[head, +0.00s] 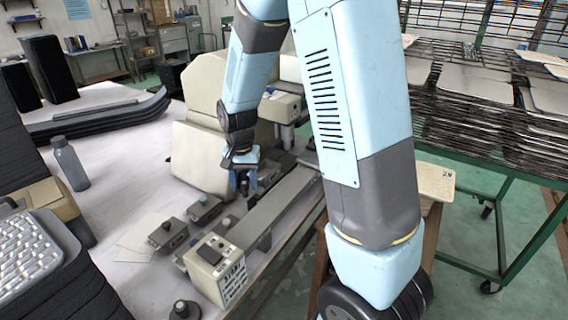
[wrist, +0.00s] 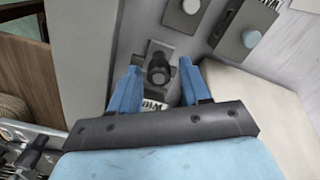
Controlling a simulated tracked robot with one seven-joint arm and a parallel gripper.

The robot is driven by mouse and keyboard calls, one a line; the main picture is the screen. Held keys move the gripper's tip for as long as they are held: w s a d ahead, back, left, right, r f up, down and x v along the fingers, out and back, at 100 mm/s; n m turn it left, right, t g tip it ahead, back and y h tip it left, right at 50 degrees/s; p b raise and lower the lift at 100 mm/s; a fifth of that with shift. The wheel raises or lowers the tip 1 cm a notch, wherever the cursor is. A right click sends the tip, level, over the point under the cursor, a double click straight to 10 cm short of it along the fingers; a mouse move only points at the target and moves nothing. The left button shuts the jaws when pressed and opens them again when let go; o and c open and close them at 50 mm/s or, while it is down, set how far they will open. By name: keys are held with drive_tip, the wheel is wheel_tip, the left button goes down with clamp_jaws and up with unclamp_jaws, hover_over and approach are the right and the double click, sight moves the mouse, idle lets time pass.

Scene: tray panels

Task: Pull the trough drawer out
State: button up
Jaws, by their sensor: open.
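A long grey trough-like channel (head: 285,202) runs along the right edge of the white table, beside the cream machine (head: 200,157). I cannot tell whether it is the drawer, or how far out the drawer is. My gripper (head: 243,186) points down over the grey parts between the channel and the machine. In the wrist view my gripper (wrist: 158,68) is open, with its blue fingers apart. A dark round-topped knob (wrist: 158,72) on a grey block shows between the fingers, apparently not gripped. Its contact with the fingers is unclear.
A cream switch box (head: 217,268) stands at the channel's near end. Small grey knobbed boxes (head: 168,235) sit left of it. A grey bottle (head: 70,163) stands at left. A green-framed rack with trays (head: 475,85) stands at right. The white tabletop is clear at mid-left.

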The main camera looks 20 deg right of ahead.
drive_tip(key=shift+r, duration=2.7)
drive_tip(key=shift+s+d+r, duration=0.1)
drive_tip(key=shift+r, duration=0.05)
drive_tip(key=s+d+r+n+t, duration=0.2)
drive_tip(key=s+d+r, duration=0.2)
drive_tip(key=s+r, duration=0.5)
drive_tip(key=s+d+r+n+t, duration=0.2)
drive_tip(key=s+d+r, duration=0.3)
drive_tip(key=s+r, duration=0.4)
drive_tip(key=s+t, duration=0.1)
drive_tip(key=s, duration=0.2)
drive_tip(key=shift+s+d+r+n+t, duration=0.2)
drive_tip(key=shift+s+d+n+t, duration=0.1)
drive_tip(key=shift+s+n, duration=0.1)
